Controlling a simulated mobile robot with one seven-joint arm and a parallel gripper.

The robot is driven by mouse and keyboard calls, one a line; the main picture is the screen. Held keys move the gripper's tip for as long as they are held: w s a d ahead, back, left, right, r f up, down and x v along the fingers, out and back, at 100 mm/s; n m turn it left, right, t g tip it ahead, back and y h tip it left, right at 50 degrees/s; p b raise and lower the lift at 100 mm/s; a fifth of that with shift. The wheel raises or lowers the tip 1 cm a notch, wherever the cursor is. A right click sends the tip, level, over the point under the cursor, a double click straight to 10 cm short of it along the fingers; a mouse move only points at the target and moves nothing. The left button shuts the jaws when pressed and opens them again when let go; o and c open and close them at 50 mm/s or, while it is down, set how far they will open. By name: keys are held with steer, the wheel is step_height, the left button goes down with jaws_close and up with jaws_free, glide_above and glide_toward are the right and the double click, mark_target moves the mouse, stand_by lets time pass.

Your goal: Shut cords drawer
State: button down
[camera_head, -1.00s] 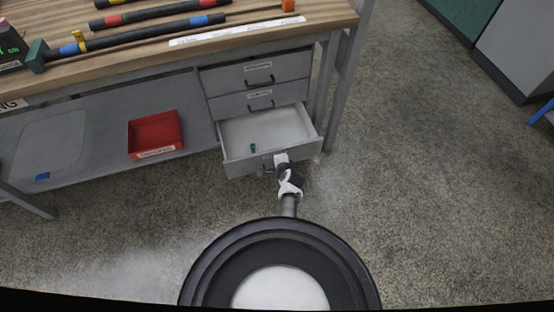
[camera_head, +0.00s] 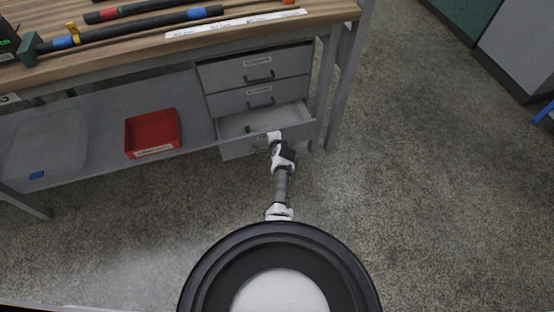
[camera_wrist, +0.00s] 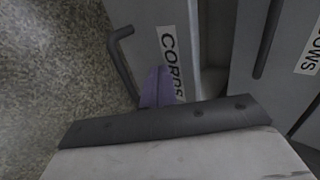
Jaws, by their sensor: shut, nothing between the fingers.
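The cords drawer (camera_head: 240,148) is the lowest of three drawers under the bench and stands partly open. A small green item (camera_head: 248,128) lies inside it. In the wrist view its grey front carries a "CORDS" label (camera_wrist: 172,62) and a dark bar handle (camera_wrist: 122,65). My gripper (camera_head: 273,137) is at the drawer's front, right of its middle. In the wrist view my gripper (camera_wrist: 158,88) shows as a purplish fingertip against the front beside the label, apart from the handle. The fingers are shut with nothing between them. Contact with the front cannot be told for certain.
Two shut drawers (camera_head: 257,80) sit above the cords drawer. A red bin (camera_head: 152,133) stands on the lower shelf (camera_head: 95,148) to the left. Hoses (camera_head: 130,32) lie on the wooden benchtop. The floor in front and to the right is clear.

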steer(key=w+b, duration=0.1)
steer(key=w+a+b, duration=0.1)
steer(key=w, duration=0.1)
steer(key=w+b, duration=0.1)
steer(key=w, duration=0.1)
steer(key=shift+a+f, duration=0.15)
steer(key=shift+a, duration=0.2)
steer(key=w+b, duration=0.2)
steer(key=w+a+b, duration=0.1)
steer(key=w+b, duration=0.1)
steer(key=w+a+b, duration=0.1)
steer(key=w+b, duration=0.1)
steer(key=shift+w+f, duration=0.1)
steer(key=shift+w+r, duration=0.15)
steer(key=shift+r, duration=0.3)
steer(key=shift+s+d+p, duration=0.1)
steer(key=shift+s+p, duration=0.35)
steer(key=shift+p, duration=0.1)
steer(key=s+d+p, duration=0.3)
steer(key=s+p, duration=0.4)
steer(key=s, duration=0.1)
steer(key=shift+s+f, duration=0.25)
steer(key=shift+s, duration=0.1)
